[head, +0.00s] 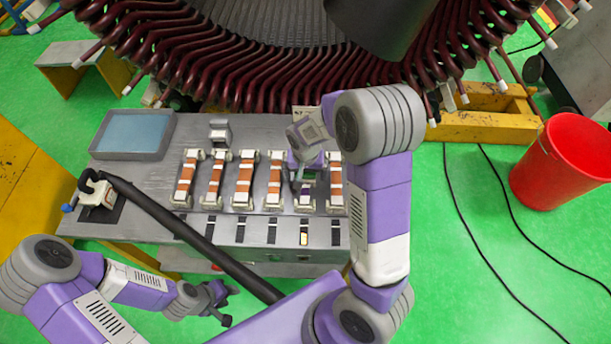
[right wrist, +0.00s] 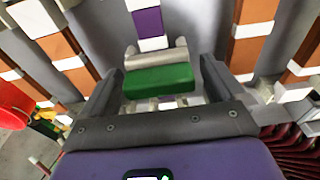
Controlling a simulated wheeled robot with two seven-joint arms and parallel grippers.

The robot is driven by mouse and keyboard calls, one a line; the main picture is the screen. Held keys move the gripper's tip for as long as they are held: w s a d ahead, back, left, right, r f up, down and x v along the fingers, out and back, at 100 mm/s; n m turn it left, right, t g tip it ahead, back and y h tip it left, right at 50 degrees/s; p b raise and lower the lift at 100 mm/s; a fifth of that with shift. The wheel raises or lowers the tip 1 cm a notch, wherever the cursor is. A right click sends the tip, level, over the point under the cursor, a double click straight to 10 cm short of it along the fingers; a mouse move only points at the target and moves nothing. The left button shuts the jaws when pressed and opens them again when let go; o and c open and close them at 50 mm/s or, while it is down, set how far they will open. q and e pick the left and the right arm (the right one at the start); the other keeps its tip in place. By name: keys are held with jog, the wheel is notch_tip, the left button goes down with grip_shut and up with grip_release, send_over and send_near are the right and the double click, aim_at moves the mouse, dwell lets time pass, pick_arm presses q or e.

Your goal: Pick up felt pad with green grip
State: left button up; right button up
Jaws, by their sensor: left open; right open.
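The felt pad with the green grip (right wrist: 160,80) lies between the two fingers of my right gripper (right wrist: 164,68) in the right wrist view. The fingers stand on either side of the green block, and gaps show. In the head view, a little green of the pad (head: 309,178) shows at the rack's second position from the right, under my right gripper (head: 306,170), which is open above it. My right arm partly hides that spot. My left gripper (head: 213,301) is open and empty, low at the left, in front of the bench.
The grey bench (head: 150,190) holds a row of orange and white strips (head: 244,180) in holders. A blue tray (head: 133,132) and a device with a black tube (head: 190,235) are at left. The stator with dark red coils (head: 200,50) rises behind. A red bucket (head: 570,160) stands right.

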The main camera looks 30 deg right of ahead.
jog(key=shift+f, duration=0.3)
jog(key=c, duration=1.2)
jog(key=shift+r, duration=0.15)
